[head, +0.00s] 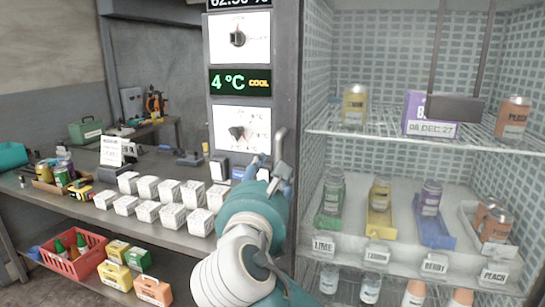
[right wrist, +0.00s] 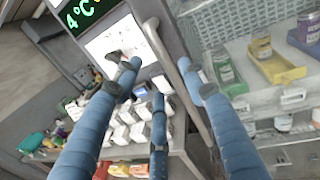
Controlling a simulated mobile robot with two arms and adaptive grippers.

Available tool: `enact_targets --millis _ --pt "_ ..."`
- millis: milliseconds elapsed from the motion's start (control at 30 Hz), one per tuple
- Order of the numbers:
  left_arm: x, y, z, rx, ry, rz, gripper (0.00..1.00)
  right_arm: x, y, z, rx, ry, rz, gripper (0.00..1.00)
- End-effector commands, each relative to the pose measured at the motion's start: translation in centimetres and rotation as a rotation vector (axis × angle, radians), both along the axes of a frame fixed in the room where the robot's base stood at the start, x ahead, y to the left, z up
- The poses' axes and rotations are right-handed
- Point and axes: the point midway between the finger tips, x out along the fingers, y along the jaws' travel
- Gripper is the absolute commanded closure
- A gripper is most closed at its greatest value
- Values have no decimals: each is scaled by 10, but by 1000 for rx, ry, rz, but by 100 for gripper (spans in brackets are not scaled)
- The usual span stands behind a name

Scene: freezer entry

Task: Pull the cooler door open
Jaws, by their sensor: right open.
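The cooler (head: 330,20) fills the right side of the head view, with its lit, tiled interior showing. Its door looks like clear glass; I cannot tell for sure that it is fully shut. A grey upright door handle (head: 279,144) is on its left edge; its lower part is hidden behind my right gripper (head: 268,172). In the right wrist view the handle (right wrist: 198,112) runs between the spread blue fingers of the right gripper (right wrist: 160,80). The fingers are open around or just in front of the handle; contact is unclear. My left gripper is not in view.
Left of the handle is a control panel with a green display (head: 240,81) and knobs. A workbench (head: 75,200) holds several white boxes (head: 160,212). A red crate (head: 75,262) sits below. Cooler shelves (head: 400,136) hold jars and coloured trays.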

Motion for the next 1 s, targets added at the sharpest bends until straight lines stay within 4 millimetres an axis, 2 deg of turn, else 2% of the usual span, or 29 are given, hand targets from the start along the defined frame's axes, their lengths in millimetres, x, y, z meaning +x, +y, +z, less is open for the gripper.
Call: enact_targets --millis 300,500,633,900,1000 --pt "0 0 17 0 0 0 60 61 -8 1 1 5 -3 58" --pt "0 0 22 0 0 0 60 86 -11 0 2 4 -1 58" --pt "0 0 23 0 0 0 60 92 -11 -1 3 3 0 58" --pt "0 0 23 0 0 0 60 93 -12 -2 4 3 1 58" --pt "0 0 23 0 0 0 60 93 -11 -2 4 3 1 78"
